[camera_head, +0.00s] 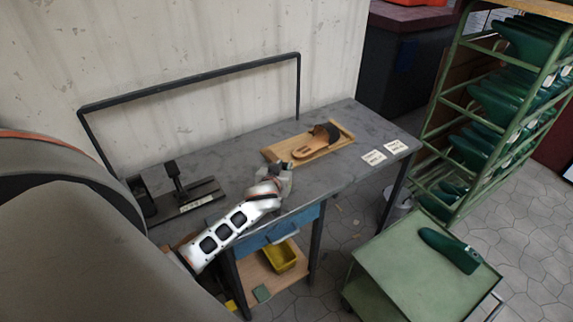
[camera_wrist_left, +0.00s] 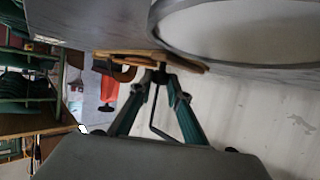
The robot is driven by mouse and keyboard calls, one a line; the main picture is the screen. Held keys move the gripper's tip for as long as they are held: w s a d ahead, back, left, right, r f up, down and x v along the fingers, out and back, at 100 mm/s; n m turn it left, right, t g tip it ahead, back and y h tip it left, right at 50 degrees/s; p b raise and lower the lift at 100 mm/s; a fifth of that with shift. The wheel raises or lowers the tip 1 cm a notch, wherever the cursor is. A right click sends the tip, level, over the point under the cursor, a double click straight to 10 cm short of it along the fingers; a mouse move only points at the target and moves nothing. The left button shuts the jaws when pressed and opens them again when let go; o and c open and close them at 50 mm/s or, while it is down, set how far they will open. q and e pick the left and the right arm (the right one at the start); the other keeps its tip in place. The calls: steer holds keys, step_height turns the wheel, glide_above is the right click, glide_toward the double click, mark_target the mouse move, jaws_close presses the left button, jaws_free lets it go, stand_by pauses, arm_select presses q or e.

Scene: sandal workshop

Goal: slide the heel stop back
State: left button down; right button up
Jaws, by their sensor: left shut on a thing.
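My left gripper (camera_head: 286,172) reaches over the bench's front edge to the near left end of a wooden board (camera_head: 341,142). In the left wrist view its two green fingers (camera_wrist_left: 158,72) come together at the tips. They are shut on a small dark part at the board's edge (camera_wrist_left: 190,64), too small and covered to name surely. A sandal sole (camera_head: 306,151) with a brown upper (camera_head: 326,131) lies on the board. At the bench's left end stands a black fixture (camera_head: 200,191) with upright posts. I cannot pick out the heel stop with certainty. My right gripper is not in view.
The grey bench (camera_head: 235,163) is clear between fixture and board. White cards (camera_head: 373,157) lie at its right. A black rail (camera_head: 190,83) runs along the back. A green trolley (camera_head: 405,270) and a green rack (camera_head: 440,140) stand to the right.

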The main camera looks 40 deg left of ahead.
arm_select(q)
steer(key=c, duration=1.9)
jaws_free()
steer(key=shift+s+a, duration=0.15)
steer(key=shift+s, duration=0.15)
steer(key=shift+w, duration=0.1)
steer(key=v, duration=1.2)
steer(key=s+m+g, duration=0.1)
steer(key=s, duration=0.2)
steer(key=s+d+f+m, duration=0.1)
steer(key=s+m, duration=0.1)
steer(key=s, duration=0.1)
steer(key=s+d+f+m+g, duration=0.1)
steer(key=s+m, duration=0.1)
steer(key=s, duration=0.1)
steer(key=shift+s+f+g, duration=0.1)
steer(key=shift+f+g, duration=0.15)
steer(key=shift+g, duration=0.05)
steer(key=s+d+m+g, duration=0.2)
steer(key=s+m+g, duration=0.1)
steer(key=s+m, duration=0.55)
steer(key=d+f+n+t+h, duration=0.3)
steer(key=d+f+h, duration=0.4)
steer(key=d+f, duration=0.7)
steer(key=shift+d+f+n+t+h, duration=0.35)
steer(key=shift+d+n, duration=0.4)
steer(key=shift+d, duration=0.4)
